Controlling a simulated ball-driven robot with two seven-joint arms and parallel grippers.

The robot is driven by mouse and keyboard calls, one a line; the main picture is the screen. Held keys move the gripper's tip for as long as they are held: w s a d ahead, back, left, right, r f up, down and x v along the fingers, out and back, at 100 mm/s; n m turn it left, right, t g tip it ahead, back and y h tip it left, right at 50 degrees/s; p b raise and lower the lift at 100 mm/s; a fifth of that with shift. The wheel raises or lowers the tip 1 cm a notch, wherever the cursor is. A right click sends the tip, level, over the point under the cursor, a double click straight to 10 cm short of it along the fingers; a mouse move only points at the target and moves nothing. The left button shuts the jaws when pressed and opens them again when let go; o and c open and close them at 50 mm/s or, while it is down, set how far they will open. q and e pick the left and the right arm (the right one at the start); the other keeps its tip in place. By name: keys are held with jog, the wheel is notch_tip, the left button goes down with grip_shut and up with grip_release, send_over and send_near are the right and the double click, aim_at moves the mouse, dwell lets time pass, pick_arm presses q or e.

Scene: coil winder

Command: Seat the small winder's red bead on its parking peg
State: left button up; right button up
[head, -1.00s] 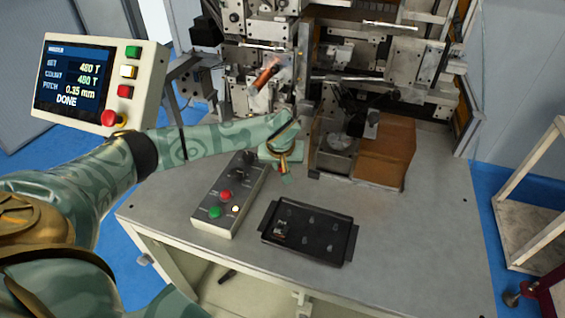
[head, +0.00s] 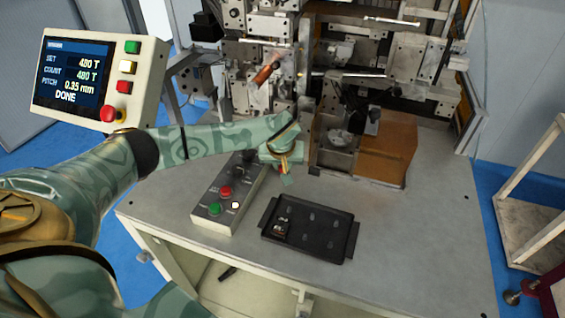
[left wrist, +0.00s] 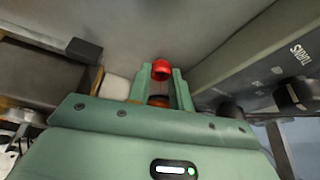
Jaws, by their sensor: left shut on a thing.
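The red bead (left wrist: 161,69) shows in the left wrist view, between the fingertips of my left gripper (left wrist: 160,80), which is shut on it. In the head view my left gripper (head: 286,176) is low over the table, between the control box and the winder's grey bracket; the bead cannot be made out there. The winder (head: 268,50) stands at the back of the table with a copper-coloured coil (head: 266,73) on it. I cannot pick out the parking peg in either view. My right gripper is not in view.
A control box (head: 213,200) with red, green and white buttons lies left of a black tray (head: 347,243) holding a small part. A brown block (head: 388,150) stands right of the gripper. The screen (head: 70,78) reads DONE. The table's right front (head: 420,240) is clear.

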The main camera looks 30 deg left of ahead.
pick_arm(q)
jog(key=shift+f, duration=0.3)
jog(key=o, duration=1)
jog(key=p+v, duration=0.2)
jog(key=v, duration=1.4)
jog(key=shift+r+p, duration=0.2)
jog(key=shift+p, duration=0.2)
